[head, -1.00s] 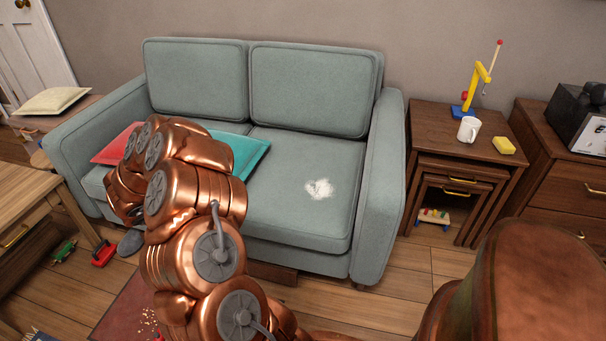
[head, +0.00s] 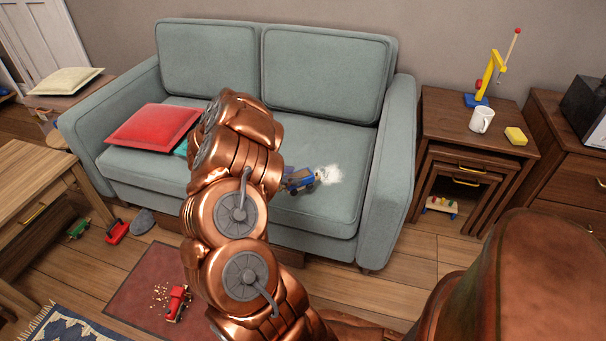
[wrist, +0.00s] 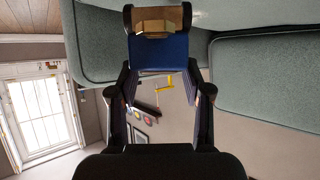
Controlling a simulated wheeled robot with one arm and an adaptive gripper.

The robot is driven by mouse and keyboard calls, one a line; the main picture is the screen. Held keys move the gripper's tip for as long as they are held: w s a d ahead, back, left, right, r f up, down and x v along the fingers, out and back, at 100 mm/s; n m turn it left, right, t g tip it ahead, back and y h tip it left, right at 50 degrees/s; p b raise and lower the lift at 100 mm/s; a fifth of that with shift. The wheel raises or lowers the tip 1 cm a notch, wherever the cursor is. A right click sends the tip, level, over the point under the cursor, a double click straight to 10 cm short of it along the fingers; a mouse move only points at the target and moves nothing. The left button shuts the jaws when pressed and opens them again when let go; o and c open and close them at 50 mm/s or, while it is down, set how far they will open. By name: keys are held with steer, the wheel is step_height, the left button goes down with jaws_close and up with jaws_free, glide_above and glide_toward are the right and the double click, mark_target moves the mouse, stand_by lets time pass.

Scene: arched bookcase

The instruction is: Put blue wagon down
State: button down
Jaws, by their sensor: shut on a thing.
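The blue wagon (head: 301,179) shows in the head view just right of my arm, over the sofa's right seat cushion beside a white patch. Whether it touches the cushion I cannot tell. In the wrist view the blue wagon (wrist: 158,52) sits between the fingertips of my gripper (wrist: 159,75), which is shut on it. In the head view my gripper is mostly hidden behind my copper arm. The grey-green sofa (head: 330,215) stands against the wall.
A red cushion (head: 152,127) and part of a teal cushion lie on the sofa's left side. White powder (head: 329,175) lies on the right seat. Nested tables (head: 440,125) at the right hold a mug (head: 481,119), a yellow sponge (head: 516,136) and a toy crane (head: 488,80). A red toy (head: 177,303) lies on the floor mat.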

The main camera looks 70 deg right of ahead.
mark_target(302, 172)
steer(key=shift+s+d+f+b, duration=0.25)
steer(key=shift+d+f, duration=0.45)
steer(key=shift+d, duration=0.4)
steer(key=shift+s+d+f+b, duration=0.15)
steer(key=shift+d+f+b, duration=0.4)
steer(key=shift+d, duration=0.55)
steer(key=shift+s+d+f+b, duration=0.2)
steer(key=shift+d+f, duration=0.6)
steer(key=shift+d, duration=0.3)
steer(key=shift+f, duration=0.25)
steer(key=c, duration=0.5)
jaws_free()
